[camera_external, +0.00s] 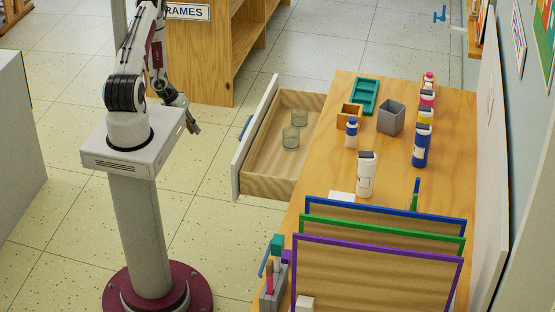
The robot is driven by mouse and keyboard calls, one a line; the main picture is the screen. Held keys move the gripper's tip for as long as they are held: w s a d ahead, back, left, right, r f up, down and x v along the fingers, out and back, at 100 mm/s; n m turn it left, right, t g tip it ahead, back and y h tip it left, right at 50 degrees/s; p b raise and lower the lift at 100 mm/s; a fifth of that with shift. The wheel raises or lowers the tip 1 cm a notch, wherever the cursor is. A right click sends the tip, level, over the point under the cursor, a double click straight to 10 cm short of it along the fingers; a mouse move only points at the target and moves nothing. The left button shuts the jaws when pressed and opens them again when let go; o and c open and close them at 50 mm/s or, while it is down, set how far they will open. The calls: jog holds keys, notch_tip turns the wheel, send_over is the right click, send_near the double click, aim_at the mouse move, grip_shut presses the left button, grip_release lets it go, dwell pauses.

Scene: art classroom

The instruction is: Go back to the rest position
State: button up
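My gripper (193,128) hangs beside my base column's top, to the left of the open drawer and apart from it. It is dark and small here, and its fingers are too small to tell open from shut. No object shows in it. My arm is folded up above its white pedestal top, with the upper links near the top edge of the picture.
A wooden drawer (259,168) with a white front stands pulled out, holding two clear greenish glasses (291,138). The table (390,165) carries bottles, a grey cup (391,117), a teal tray (365,96) and framed boards (375,275). A wooden shelf (205,60) stands behind my arm.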

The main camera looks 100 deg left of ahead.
jog(key=w+d+r+m+g, duration=0.1)
jog(key=w+d+r+g, duration=0.15)
jog(key=r, duration=0.65)
jog(key=w+d+r+m+g, duration=0.2)
jog(key=w+r, duration=0.1)
jog(key=r, duration=0.5)
jog(key=w+d+r+m+g, duration=0.1)
jog(key=w+d+r+g, duration=0.1)
jog(key=r, duration=0.7)
jog(key=w+d+r+m+t, duration=0.2)
jog(key=d+r, duration=0.5)
jog(key=d, duration=0.5)
jog(key=w+d+r+m+t+h, duration=0.1)
jog(key=w+d+r+m+t, duration=0.2)
jog(key=d+r, duration=0.5)
jog(key=w+d+r+m+t+h, duration=0.1)
jog(key=w+d+r+m, duration=0.4)
jog(key=d, duration=1.2)
notch_tip(320, 180, up, 4)
jog(key=shift+d+f+t, duration=0.25)
jog(key=shift+t, duration=0.4)
